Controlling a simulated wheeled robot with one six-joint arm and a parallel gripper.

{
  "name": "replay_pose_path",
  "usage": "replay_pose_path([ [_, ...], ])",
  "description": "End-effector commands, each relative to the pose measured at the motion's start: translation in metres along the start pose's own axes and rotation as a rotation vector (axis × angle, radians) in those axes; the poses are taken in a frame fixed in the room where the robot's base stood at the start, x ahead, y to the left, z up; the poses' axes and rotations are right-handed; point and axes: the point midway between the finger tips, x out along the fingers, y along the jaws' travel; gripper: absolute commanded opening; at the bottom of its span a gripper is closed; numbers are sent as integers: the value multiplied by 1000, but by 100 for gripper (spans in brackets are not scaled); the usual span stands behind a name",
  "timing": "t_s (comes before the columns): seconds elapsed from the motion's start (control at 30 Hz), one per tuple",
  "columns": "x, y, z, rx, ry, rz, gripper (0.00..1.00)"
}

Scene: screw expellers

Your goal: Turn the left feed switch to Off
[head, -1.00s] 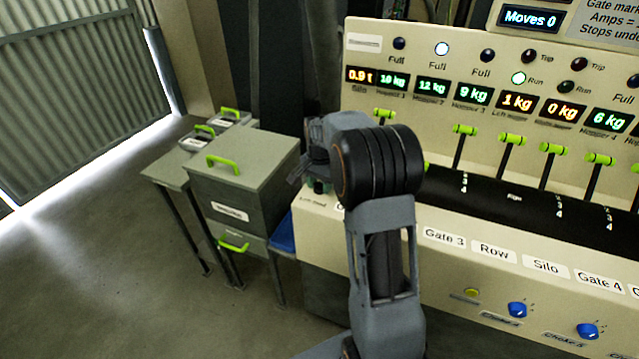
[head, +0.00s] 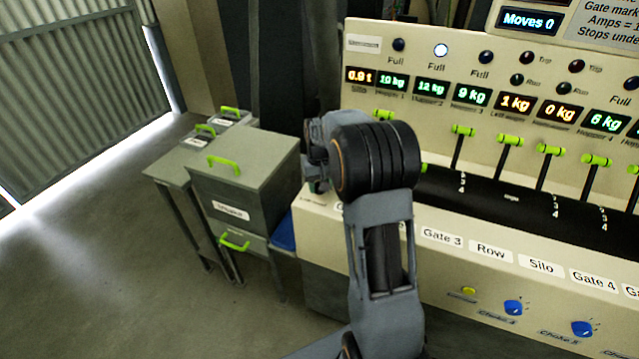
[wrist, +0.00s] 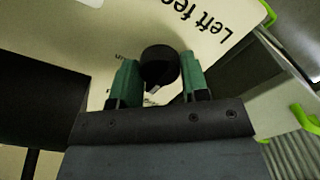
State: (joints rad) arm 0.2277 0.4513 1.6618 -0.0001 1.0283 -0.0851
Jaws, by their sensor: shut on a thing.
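The left feed switch (wrist: 158,62) is a round black knob with a pale pointer mark, on the cream panel (wrist: 97,57) beside the printed words "Left fee…" (wrist: 213,20). My gripper (wrist: 161,72) has its green fingers on both sides of the knob and is shut on it. In the head view my gripper (head: 316,170) is at the left end of the console, mostly behind my wrist, and the knob is hidden there. Part of a second printed word shows beside the knob, cut off by a finger.
The console (head: 440,225) carries green-tipped levers, blue choke knobs (head: 513,307) and lit displays. The left run lamp (head: 517,79) is dark. A grey cabinet (head: 245,170) with green handles stands close to the left of my gripper. Open floor lies further left.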

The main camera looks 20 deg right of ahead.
Motion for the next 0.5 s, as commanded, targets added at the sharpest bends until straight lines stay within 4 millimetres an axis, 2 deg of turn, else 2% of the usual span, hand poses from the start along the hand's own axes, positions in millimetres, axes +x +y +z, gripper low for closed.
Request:
replay_pose_path([
  [0.5, 0, 0, 0, -116, -1, 0, 18],
])
